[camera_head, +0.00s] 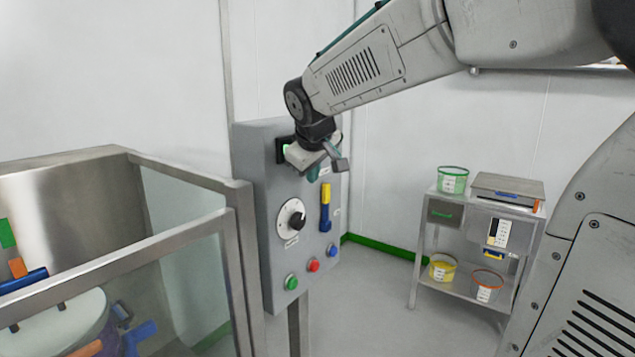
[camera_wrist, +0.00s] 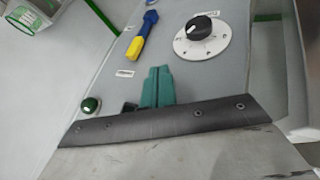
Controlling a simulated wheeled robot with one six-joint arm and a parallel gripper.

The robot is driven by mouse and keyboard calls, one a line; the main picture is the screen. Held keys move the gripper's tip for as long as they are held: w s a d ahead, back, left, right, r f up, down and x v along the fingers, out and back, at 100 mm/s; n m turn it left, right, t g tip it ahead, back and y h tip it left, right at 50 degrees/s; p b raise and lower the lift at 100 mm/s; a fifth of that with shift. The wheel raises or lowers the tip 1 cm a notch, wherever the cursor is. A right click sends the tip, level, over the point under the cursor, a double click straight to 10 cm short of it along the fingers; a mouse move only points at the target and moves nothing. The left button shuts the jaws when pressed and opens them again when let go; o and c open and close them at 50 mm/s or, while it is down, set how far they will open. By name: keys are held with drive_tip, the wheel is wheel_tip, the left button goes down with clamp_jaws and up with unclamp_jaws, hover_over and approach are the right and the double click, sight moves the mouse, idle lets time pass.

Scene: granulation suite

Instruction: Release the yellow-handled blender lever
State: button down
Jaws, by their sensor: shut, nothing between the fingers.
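The lever has a yellow handle (camera_head: 326,193) over a blue lower part (camera_head: 325,219) and stands upright on the grey control panel (camera_head: 262,205). In the wrist view, the yellow handle (camera_wrist: 138,47) is nearer to my gripper and the blue part (camera_wrist: 151,19) is farther off. My gripper (camera_head: 313,174) is at the upper part of the panel, above the lever and slightly left of it. In the wrist view, its teal fingers (camera_wrist: 157,87) are shut together and empty. A gap shows between the fingertips and the yellow handle.
A black dial (camera_head: 296,220) is left of the lever. Green (camera_head: 291,282), red (camera_head: 314,265) and blue (camera_head: 332,250) buttons are below. A green button (camera_wrist: 90,104) is near my fingers. A glazed steel enclosure (camera_head: 238,250) stands left; a shelf cart (camera_head: 415,262) stands right.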

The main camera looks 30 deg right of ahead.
sight(322, 190)
drive_tip(key=x, duration=0.8)
drive_tip(key=shift+w+d+f, duration=0.1)
drive_tip(key=shift+d+f, duration=0.05)
drive_tip(key=shift+f, duration=0.2)
drive_tip(key=d, duration=0.1)
drive_tip(key=w+d, duration=0.1)
drive_tip(key=d, duration=0.1)
drive_tip(key=shift+w+f, duration=0.15)
drive_tip(key=shift+w+d, duration=0.15)
drive_tip(key=shift+d, duration=0.3)
